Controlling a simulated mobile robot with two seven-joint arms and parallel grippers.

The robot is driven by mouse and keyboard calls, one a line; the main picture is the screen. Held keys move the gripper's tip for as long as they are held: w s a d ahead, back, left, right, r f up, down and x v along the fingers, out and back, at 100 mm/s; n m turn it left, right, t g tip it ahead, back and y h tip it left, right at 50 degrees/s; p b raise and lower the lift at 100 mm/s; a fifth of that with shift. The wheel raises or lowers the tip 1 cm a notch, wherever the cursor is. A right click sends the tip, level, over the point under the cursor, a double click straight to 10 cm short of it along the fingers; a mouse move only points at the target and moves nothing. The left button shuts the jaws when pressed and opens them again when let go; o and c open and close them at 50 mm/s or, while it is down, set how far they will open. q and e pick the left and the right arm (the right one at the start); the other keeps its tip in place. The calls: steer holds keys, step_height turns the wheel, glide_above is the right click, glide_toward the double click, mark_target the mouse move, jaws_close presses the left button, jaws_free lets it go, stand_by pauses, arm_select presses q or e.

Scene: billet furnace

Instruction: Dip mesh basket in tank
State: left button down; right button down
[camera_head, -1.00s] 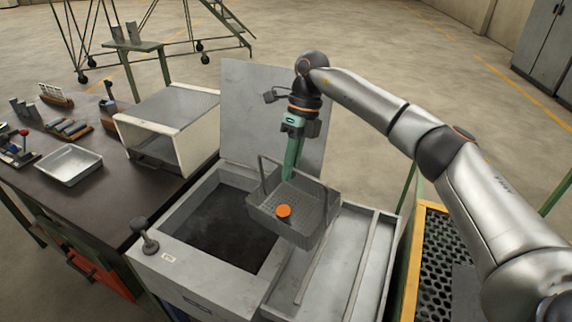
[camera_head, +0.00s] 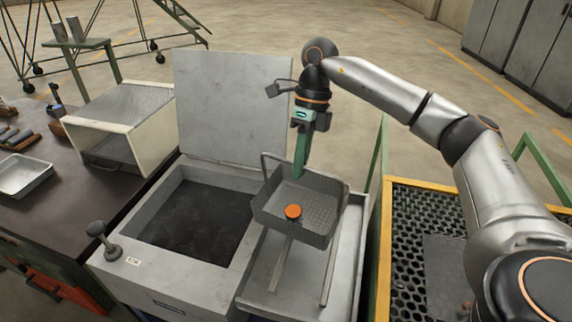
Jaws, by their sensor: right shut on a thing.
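The grey mesh basket (camera_head: 325,222) hangs from my right gripper (camera_head: 299,172), which is shut on it near the handle. The fingertips are partly hidden at the basket. An orange round piece (camera_head: 293,212) lies in the basket. The basket is held over the right side of the tank (camera_head: 130,247), above the drain shelf (camera_head: 262,285) and next to the opening. The tank's dark liquid (camera_head: 198,222) shows at the left of the basket. The tank's lid (camera_head: 232,110) stands upright behind it. My left gripper is not in view.
A dark workbench (camera_head: 70,205) at left holds an open white box (camera_head: 125,120) and a metal tray (camera_head: 22,174). A yellow-edged grating (camera_head: 408,250) lies at right.

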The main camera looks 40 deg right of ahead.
steer(key=shift+s+d+b, duration=0.5)
steer(key=shift+s+d, duration=0.2)
steer(key=shift+s, duration=0.15)
steer(key=shift+s+d+b, duration=0.45)
steer(key=shift+s+d, duration=0.2)
steer(key=shift+s, duration=0.2)
